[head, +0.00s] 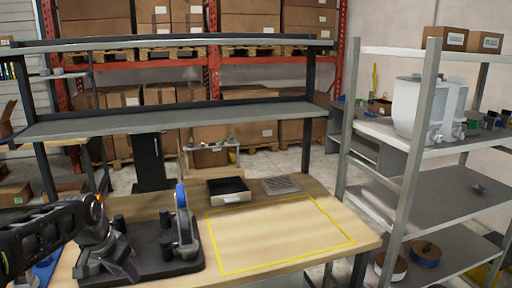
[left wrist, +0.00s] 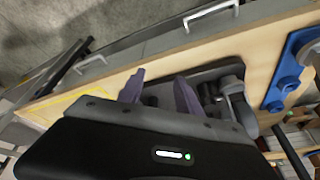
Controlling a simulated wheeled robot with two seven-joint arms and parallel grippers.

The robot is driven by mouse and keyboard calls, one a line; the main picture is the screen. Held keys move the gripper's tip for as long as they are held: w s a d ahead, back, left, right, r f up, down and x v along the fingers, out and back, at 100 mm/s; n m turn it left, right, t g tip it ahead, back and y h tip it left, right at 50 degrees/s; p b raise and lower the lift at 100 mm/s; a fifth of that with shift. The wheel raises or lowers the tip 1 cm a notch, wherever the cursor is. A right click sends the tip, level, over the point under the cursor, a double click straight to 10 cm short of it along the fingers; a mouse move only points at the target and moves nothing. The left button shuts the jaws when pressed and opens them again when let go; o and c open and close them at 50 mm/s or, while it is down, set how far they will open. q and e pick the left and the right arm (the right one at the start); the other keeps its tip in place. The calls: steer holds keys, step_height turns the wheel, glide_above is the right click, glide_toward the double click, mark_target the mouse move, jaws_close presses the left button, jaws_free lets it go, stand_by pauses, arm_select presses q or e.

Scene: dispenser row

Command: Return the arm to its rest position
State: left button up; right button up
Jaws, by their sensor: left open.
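My left arm comes in from the left in the head view. Its gripper (head: 112,268) is over the left end of the workbench, at the left edge of a dark base plate (head: 155,262). In the left wrist view the two purple-grey fingers of the left gripper (left wrist: 158,92) are apart with nothing between them. A grey dispenser-like device with a blue top (head: 182,225) stands upright on the plate, right of the gripper. I cannot tell whether the gripper touches the plate. My right gripper is not in view.
The wooden workbench (head: 340,240) has a clear yellow-outlined area (head: 280,235). A black tray (head: 228,190) and a grey slotted plate (head: 281,185) lie behind it. A metal shelf rack (head: 405,170) stands at the right. A blue holder (left wrist: 290,72) shows in the left wrist view.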

arm_select(q)
steer(key=s+d+f+n+t+h, duration=0.1)
steer(key=d+f+n, duration=0.1)
steer(key=d+f, duration=0.75)
steer(key=d+f+n+h, duration=0.1)
steer(key=d+f, duration=0.5)
steer(key=f, duration=0.7)
steer(key=s+d+f+g, duration=0.1)
steer(key=s+d+f, duration=0.2)
steer(key=s, duration=0.6)
steer(key=s+d+f+n+g+h, duration=0.1)
steer(key=s+d+f, duration=0.3)
steer(key=s+f, duration=0.4)
steer(key=s+d+f+n+g, duration=0.1)
steer(key=s+d+f, duration=0.3)
steer(key=s, duration=0.7)
steer(key=shift+d+f+g+h, duration=0.2)
steer(key=shift+f+g+h, duration=0.1)
steer(key=shift+f+g, duration=0.5)
steer(key=shift+w, duration=0.1)
